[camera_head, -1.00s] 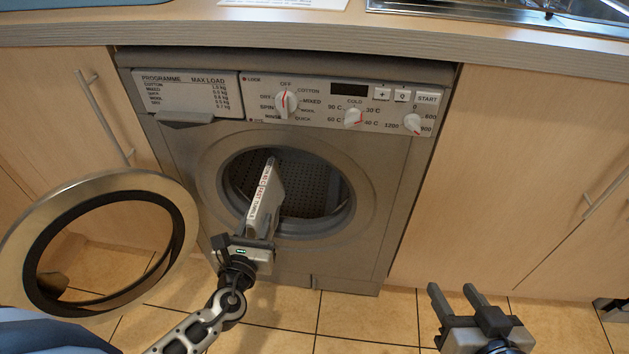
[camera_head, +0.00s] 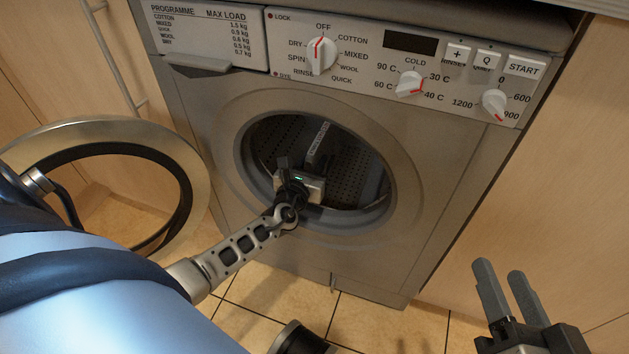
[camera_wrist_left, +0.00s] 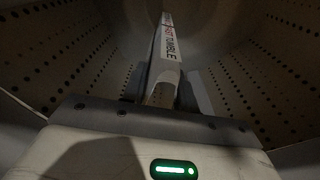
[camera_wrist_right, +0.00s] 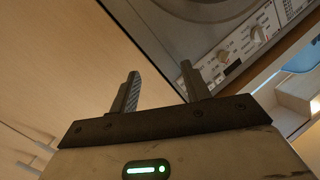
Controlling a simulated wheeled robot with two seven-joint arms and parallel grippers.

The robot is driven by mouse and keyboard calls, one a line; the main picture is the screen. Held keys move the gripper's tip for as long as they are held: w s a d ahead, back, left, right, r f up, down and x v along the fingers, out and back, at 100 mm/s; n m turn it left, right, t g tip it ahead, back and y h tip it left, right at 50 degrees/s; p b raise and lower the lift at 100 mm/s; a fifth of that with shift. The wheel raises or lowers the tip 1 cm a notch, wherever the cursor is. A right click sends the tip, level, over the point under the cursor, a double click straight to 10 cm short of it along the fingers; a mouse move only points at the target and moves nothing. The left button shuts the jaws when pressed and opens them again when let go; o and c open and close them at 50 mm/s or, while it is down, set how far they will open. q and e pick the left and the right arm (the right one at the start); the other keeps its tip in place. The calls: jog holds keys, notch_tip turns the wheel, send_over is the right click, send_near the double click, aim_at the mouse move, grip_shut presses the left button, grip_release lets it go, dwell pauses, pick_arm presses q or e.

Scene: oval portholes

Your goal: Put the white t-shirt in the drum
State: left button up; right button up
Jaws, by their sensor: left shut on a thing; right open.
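The white t-shirt (camera_head: 318,142) shows as a flat, stiff-looking white piece with printed lettering along its edge. My left gripper (camera_head: 312,172) is shut on it and reaches through the round opening. The shirt is inside the drum (camera_head: 366,178), a dark perforated cylinder. In the left wrist view the fingers (camera_wrist_left: 167,88) hold the shirt's near end (camera_wrist_left: 168,65), with the perforated drum wall (camera_wrist_left: 65,78) around it. I cannot tell whether the shirt touches the drum wall. My right gripper (camera_head: 500,272) is open and empty outside the machine, at the lower right.
The washer's round door (camera_head: 188,165) stands open at the left, behind my left arm. The control panel (camera_head: 440,70) with its knobs is above the opening. Wooden cupboards (camera_head: 560,170) flank the machine. Tiled floor (camera_head: 380,325) shows below.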

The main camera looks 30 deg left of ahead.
pick_arm(q)
jog(key=shift+w+a+f+b, duration=0.2)
jog(key=shift+w+f+b, duration=0.1)
jog(key=shift+w+f, duration=0.3)
jog(key=f+b, duration=0.2)
jog(key=f, duration=0.1)
jog(key=shift+w+a+f+b, duration=0.15)
jog(key=shift+w+f+b, duration=0.1)
jog(key=shift+f+b, duration=0.15)
pick_arm(e)
jog(key=r+n+t, duration=0.1)
jog(key=w+r+t+y, duration=0.1)
jog(key=r, duration=0.1)
jog(key=w+r+n+t+y, duration=0.1)
jog(key=r, duration=0.1)
jog(key=shift+w+d+n, duration=0.15)
jog(key=shift+d+n, duration=0.15)
jog(key=shift+r+t, duration=0.1)
jog(key=shift+t, duration=0.2)
pick_arm(q)
jog(key=shift+f+b, duration=0.25)
jog(key=shift+b, duration=0.05)
pick_arm(e)
jog(key=shift+d+r+n, duration=0.1)
jog(key=shift+r+n, duration=0.25)
jog(key=shift+n, duration=0.05)
pick_arm(q)
jog(key=shift+f, duration=0.1)
pick_arm(e)
jog(key=shift+t, duration=0.3)
